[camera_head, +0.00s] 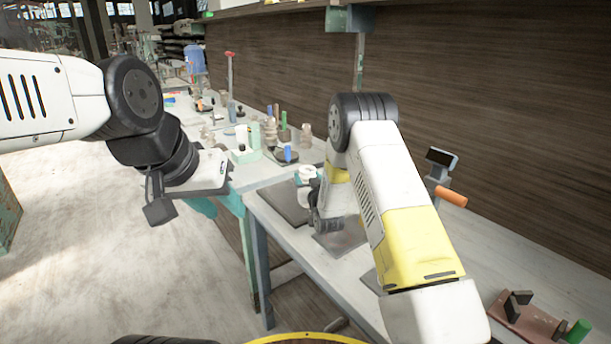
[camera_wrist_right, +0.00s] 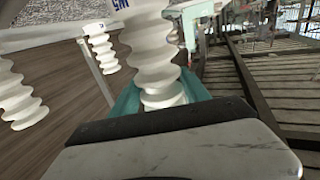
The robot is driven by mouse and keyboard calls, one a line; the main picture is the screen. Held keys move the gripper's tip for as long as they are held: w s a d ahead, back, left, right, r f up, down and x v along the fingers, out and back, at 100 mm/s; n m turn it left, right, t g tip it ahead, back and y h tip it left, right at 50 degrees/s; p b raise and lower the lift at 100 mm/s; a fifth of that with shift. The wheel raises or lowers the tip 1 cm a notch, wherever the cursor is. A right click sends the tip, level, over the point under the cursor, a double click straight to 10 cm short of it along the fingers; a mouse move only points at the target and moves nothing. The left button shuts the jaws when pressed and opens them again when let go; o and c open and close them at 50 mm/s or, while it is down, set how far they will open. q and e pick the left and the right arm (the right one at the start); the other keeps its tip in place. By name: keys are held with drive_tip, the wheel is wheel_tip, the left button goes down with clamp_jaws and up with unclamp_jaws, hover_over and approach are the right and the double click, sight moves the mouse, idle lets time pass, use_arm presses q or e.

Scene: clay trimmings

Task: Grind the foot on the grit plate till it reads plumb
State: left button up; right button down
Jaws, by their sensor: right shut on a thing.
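My right gripper (camera_wrist_right: 160,97) is shut on a white ribbed ceramic piece (camera_wrist_right: 152,45), its teal fingers around the lower ribs. In the head view the piece (camera_head: 307,174) is small and partly hidden by the wrist, above the bench. I cannot tell which is the grit plate, nor whether the piece touches one. A small dark display (camera_head: 441,157) stands at the wall side; its reading is not legible. My left gripper (camera_head: 202,206) hangs left of the bench; its finger gap is unclear.
More white ribbed pieces show in the right wrist view, at the left edge (camera_wrist_right: 18,98) and further back (camera_wrist_right: 100,48). An orange handle (camera_head: 450,196) is below the display. A brown fixture (camera_head: 525,318) sits front right. The far table (camera_head: 245,178) holds many small objects.

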sight(308, 168)
drive_tip(key=shift+r, duration=0.15)
drive_tip(key=shift+r, duration=2.5)
